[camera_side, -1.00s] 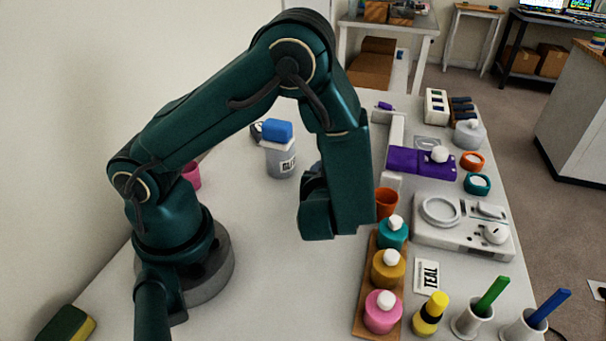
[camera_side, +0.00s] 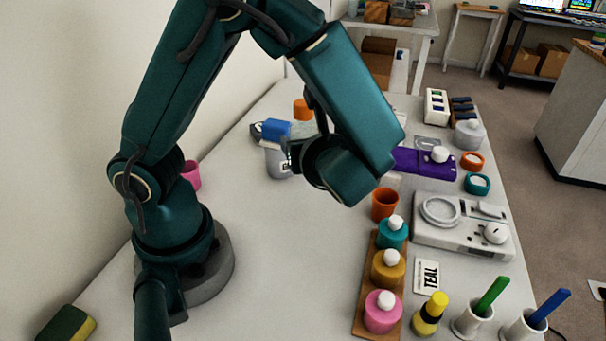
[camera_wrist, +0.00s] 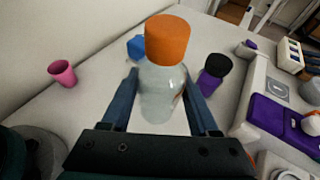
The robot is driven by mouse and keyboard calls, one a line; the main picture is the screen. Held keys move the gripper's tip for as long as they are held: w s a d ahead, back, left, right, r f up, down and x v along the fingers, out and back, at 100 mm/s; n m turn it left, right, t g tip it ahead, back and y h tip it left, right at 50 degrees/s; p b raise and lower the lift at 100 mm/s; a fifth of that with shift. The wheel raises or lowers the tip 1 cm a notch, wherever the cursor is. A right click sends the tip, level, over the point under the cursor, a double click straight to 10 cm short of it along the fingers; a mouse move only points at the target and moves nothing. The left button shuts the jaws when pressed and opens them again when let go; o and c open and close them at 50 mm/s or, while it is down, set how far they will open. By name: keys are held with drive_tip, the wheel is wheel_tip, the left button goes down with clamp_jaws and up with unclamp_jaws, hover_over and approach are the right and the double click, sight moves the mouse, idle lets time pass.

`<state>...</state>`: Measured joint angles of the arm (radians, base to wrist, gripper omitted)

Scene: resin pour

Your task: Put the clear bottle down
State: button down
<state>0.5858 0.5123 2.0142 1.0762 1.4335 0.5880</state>
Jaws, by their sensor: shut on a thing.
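The clear bottle (camera_wrist: 160,95) with an orange cap (camera_wrist: 168,40) stands between the two fingers of my gripper (camera_wrist: 162,105) in the wrist view. The fingers are shut on its body.
A pink cup (camera_side: 191,175) is farther left. An orange cup (camera_side: 384,204) and a wooden rack (camera_side: 373,319) of capped bottles are at right. The table's middle front is clear.

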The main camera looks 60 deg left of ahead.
drive_tip(key=s+d+f+n+g+h, duration=0.1)
drive_tip(key=s+d+n+g+h, duration=0.25)
drive_tip(key=s+n+g, duration=0.45)
drive_tip(key=s+d+f+n+g+h, duration=0.1)
drive_tip(key=s+d+n+g+h, duration=0.2)
drive_tip(key=s+n+g+h, duration=0.4)
drive_tip(key=w+d+r+n+t+h, duration=0.25)
drive_tip(key=w+n+h, duration=0.25)
drive_tip(key=n+h, duration=0.25)
drive_tip(key=w+d+r+n+t+h, duration=0.1)
drive_tip(key=w+d+r+n+h, duration=0.1)
drive_tip(key=w+d+n+h, duration=0.5)
drive_tip(key=shift+s+d+f+n+t+y, duration=0.15)
drive_tip(key=shift+s+d+f+n, duration=0.25)
drive_tip(key=shift+s+d+f, duration=1.1)
drive_tip(key=shift+s+d+f+n+y, duration=0.3)
drive_tip(key=shift+s+d+f, duration=0.6)
drive_tip(key=shift+f, duration=1.25)
drive_tip(key=shift+s+d+f+n+t+y, duration=0.15)
drive_tip(key=shift+s+d+f+n, duration=0.3)
drive_tip(key=shift+s+d+f, duration=1.05)
drive_tip(key=shift+w+a+f, duration=0.2)
drive_tip(key=shift+a+f, duration=0.2)
drive_tip(key=shift+a, duration=0.05)
